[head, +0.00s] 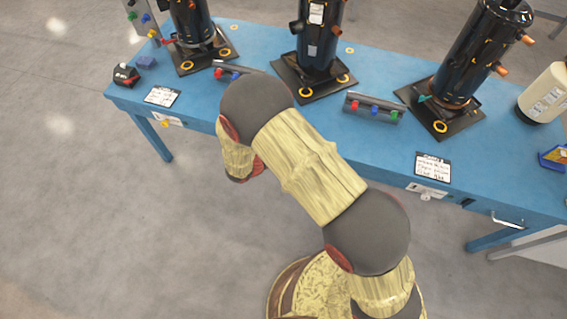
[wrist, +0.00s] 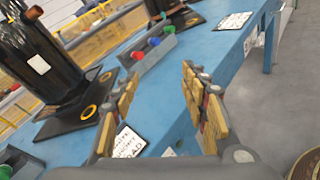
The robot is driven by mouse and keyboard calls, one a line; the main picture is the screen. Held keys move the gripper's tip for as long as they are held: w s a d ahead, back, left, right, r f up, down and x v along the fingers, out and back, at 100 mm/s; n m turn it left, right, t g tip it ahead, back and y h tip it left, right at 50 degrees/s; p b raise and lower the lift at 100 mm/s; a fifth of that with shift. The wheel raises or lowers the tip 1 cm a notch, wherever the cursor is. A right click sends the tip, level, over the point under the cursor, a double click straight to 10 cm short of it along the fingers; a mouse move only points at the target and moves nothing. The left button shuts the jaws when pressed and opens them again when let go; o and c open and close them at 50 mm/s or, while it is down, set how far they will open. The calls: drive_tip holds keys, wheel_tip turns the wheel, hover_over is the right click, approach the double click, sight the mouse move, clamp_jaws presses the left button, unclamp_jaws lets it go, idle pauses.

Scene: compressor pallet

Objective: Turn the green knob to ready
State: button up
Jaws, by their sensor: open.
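My gripper (wrist: 168,100) shows in the wrist view with its two yellow-padded fingers spread and nothing between them. It is hidden behind my arm in the head view. Beyond the fingers in the wrist view is a grey control box (wrist: 150,60) with a green knob (wrist: 137,55), a red knob and a blue knob. My fingers appear apart from it. Another green knob (wrist: 5,172) is cut off at the lower left. In the head view, one control box bears a green knob (head: 394,114) at its right end. Which green knob the task means is unclear, and its setting is unreadable.
Several black compressors (head: 318,45) stand on plates along the blue table (head: 215,42). Written cards (head: 433,167) lie near the table's front edge. A cream canister (head: 545,95) stands at the right. Bare floor (head: 110,230) lies in front of the table at the left.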

drive_tip(key=s+a+f+n+t+y, duration=0.2)
drive_tip(key=a+f+n+t+y, duration=0.3)
drive_tip(key=f, duration=0.6)
drive_tip(key=s+a+f+n+t+y, duration=0.2)
drive_tip(key=a+f+n+t+y, duration=0.15)
drive_tip(key=a+f+n, duration=0.55)
drive_tip(key=w+d+f+m+b, duration=0.1)
drive_tip(key=w+d+b, duration=0.1)
drive_tip(key=w+d, duration=0.2)
drive_tip(key=shift+w+d+f+m+t+h+b, duration=0.3)
drive_tip(key=shift+w+d+t+h, duration=0.15)
drive_tip(key=shift+w, duration=1.3)
drive_tip(key=shift+c, duration=0.2)
drive_tip(key=c, duration=1.1)
